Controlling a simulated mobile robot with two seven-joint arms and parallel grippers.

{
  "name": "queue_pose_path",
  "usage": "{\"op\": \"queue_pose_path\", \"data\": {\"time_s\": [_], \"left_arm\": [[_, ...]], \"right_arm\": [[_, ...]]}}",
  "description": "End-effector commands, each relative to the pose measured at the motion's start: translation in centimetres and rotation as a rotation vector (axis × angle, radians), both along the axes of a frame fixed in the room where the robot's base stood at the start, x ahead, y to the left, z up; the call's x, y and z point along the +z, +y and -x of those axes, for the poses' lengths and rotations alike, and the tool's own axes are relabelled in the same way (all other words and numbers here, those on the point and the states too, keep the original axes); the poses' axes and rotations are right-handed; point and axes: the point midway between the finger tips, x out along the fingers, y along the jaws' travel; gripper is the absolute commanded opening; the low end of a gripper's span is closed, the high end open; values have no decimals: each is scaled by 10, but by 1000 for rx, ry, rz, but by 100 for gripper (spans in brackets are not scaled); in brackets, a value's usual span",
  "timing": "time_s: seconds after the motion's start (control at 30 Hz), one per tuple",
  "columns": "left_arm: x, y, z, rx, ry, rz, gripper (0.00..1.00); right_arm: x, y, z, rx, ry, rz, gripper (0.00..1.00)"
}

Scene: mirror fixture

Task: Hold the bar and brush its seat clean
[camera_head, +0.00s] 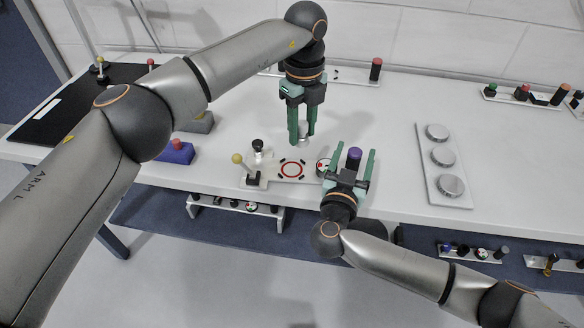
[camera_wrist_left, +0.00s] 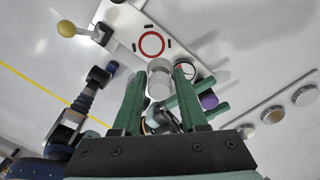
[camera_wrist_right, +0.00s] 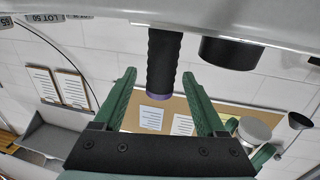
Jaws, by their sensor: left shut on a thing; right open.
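My left gripper (camera_head: 302,138) is shut on a pale grey cylindrical bar (camera_wrist_left: 160,82), holding it above the white fixture plate (camera_head: 310,172). The plate carries a red ring with black marks around it (camera_head: 292,169), which looks like the seat. The bar stands apart from the ring, up and to its right in the head view. My right gripper (camera_head: 352,156) is open, with a finger on each side of a purple-topped black handle (camera_wrist_right: 165,60), apparently the brush. Gaps show between handle and fingers in the right wrist view. Its bristles are hidden.
A yellow-knobbed lever (camera_head: 237,158) and a black-knobbed part (camera_head: 258,147) stand at the plate's left. A round dial (camera_head: 322,166) is close to my right gripper. A blue block (camera_head: 178,153) lies left; a tray of metal discs (camera_head: 442,170) lies right. Table between is clear.

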Motion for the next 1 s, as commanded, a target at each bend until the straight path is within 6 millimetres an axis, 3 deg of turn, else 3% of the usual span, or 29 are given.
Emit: {"op": "queue_pose_path", "data": {"time_s": [0.6,1.0], "left_arm": [[0,0,0,0,0,0,0],[0,0,0,0,0,0,0]], "right_arm": [[-1,28,104,0,4,-2,73],[0,31,114,0,0,0,73]]}}
